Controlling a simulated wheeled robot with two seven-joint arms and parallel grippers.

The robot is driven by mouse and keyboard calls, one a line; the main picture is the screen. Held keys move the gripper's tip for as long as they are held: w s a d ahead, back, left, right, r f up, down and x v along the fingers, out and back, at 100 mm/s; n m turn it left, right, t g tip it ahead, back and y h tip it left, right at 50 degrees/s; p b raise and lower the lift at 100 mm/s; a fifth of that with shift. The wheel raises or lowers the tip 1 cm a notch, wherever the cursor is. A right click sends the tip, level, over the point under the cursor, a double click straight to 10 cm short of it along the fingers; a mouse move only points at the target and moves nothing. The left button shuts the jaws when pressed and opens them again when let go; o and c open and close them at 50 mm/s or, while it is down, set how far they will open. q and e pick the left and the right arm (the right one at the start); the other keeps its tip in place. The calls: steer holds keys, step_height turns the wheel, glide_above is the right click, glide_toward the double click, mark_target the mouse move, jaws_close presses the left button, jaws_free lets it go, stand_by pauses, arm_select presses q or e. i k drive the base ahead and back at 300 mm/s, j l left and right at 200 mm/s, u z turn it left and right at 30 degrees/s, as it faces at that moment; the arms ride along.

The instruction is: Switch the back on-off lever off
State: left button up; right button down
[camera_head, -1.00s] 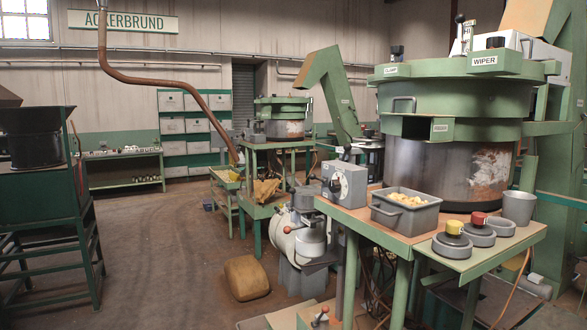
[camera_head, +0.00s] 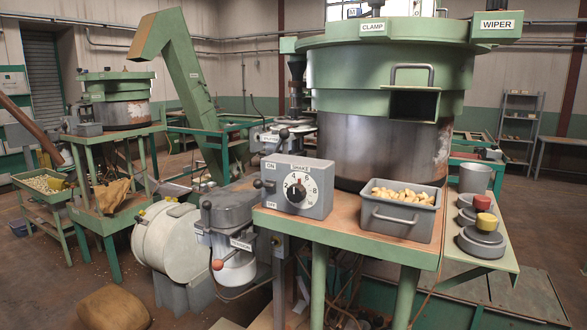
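A grey control box (camera_head: 310,205) with a white numbered dial (camera_head: 300,190) stands at the left corner of the near table. On its left face is a dark-knobbed lever (camera_head: 259,184) between an ON label above and an OFF label below; its exact setting is hard to tell. Behind it, another grey box (camera_head: 268,141) carries a dark-knobbed lever (camera_head: 284,133). A smaller green machine (camera_head: 122,100) stands further back at left, with a grey box (camera_head: 88,130) too small to read. I cannot tell which lever is the back on-off one. Neither gripper is in view.
A white drum machine (camera_head: 165,240) and brown sack (camera_head: 112,308) stand at left. Floor (camera_head: 60,285) shows at lower left.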

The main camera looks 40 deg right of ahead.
mark_target(258, 183)
steer(key=i+j+z, duration=0.65)
steer(key=j, duration=0.15)
